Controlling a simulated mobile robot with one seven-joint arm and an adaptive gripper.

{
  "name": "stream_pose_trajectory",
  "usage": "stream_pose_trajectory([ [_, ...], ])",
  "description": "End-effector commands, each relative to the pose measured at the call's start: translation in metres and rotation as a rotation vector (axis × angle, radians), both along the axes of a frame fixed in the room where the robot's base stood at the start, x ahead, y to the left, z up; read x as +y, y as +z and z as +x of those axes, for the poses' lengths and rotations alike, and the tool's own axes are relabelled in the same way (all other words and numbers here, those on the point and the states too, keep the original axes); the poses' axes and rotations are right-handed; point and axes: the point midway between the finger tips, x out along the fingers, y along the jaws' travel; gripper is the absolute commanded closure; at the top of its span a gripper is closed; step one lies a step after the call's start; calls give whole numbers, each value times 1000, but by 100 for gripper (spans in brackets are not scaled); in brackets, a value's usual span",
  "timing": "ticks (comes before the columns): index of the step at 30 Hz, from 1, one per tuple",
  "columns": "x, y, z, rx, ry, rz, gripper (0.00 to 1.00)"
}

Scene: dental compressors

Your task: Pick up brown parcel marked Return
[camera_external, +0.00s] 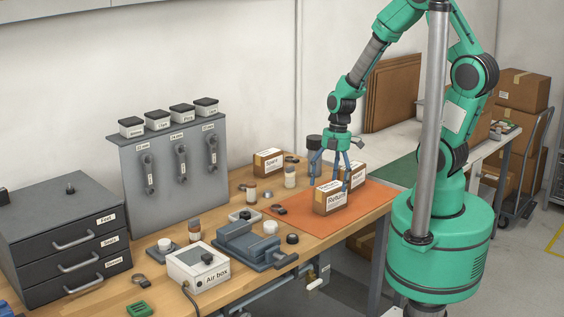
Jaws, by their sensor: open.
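The brown parcel marked Return (328,199) stands upright on the orange mat (364,211) near the right part of the wooden bench. My gripper (336,180) points down from above and is open. Its fingers are at or just behind the top of the Return parcel, with one finger in front of a second brown parcel (357,174) that stands just behind and to the right. I cannot tell whether any finger touches either parcel.
Another brown box (268,162) stands at the back of the bench, left of the mat. Small bottles (290,177) and a dark cylinder (314,157) stand near it. A blue-grey vise (255,246) and the Air box (196,268) lie front left. The mat's front is clear.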

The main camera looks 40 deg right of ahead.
Motion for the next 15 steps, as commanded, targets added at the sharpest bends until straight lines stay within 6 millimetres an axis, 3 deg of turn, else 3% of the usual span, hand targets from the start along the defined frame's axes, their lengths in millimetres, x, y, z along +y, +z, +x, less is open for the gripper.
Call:
stream_pose_trajectory([
  [7,3,-10,-1,2,0,0,9],
  [15,9,-41,0,2,1,0,9],
])
